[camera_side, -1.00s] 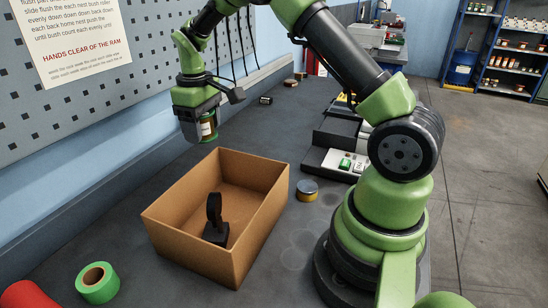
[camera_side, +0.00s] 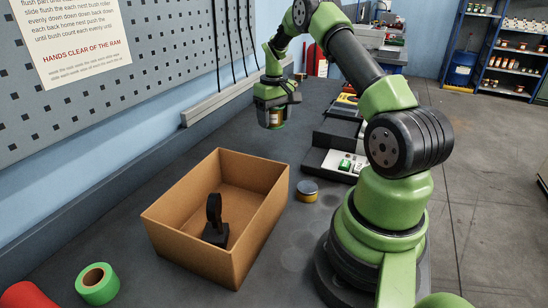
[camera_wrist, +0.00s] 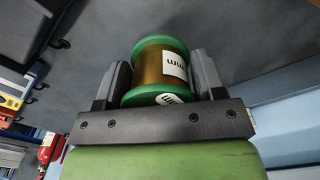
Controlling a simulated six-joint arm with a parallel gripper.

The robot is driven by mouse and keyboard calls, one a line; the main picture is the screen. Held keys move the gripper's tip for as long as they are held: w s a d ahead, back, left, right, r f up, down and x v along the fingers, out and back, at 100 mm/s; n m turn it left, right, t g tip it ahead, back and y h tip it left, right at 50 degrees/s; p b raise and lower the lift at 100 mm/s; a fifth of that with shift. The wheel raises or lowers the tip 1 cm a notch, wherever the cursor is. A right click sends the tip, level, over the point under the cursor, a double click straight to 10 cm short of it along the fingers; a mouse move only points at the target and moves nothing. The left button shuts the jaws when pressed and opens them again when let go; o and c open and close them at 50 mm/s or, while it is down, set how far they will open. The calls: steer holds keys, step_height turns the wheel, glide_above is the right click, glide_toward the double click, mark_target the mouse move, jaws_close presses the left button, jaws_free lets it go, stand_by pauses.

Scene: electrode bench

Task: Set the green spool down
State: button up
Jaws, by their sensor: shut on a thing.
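The green spool (camera_wrist: 150,71) has green flanges, brassy wire and a white label in the wrist view. My gripper (camera_wrist: 158,80) is shut on it, one finger on each side. In the side view my gripper (camera_side: 274,112) hangs above the grey bench, beyond the cardboard box, with the spool (camera_side: 274,119) low between the fingers. From this angle I cannot tell how far the spool is above the bench.
An open cardboard box (camera_side: 175,233) with a black stand (camera_side: 215,226) inside sits in the foreground. A black tray (camera_side: 333,160) lies behind the tin. A green tape roll (camera_side: 97,283) is at front left.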

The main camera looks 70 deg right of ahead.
mark_target(274, 158)
step_height(274, 158, down, 10)
steer(key=shift+f, duration=0.1)
stand_by(0.4)
steer(key=o, duration=1.3)
steer(key=shift+f, duration=0.15)
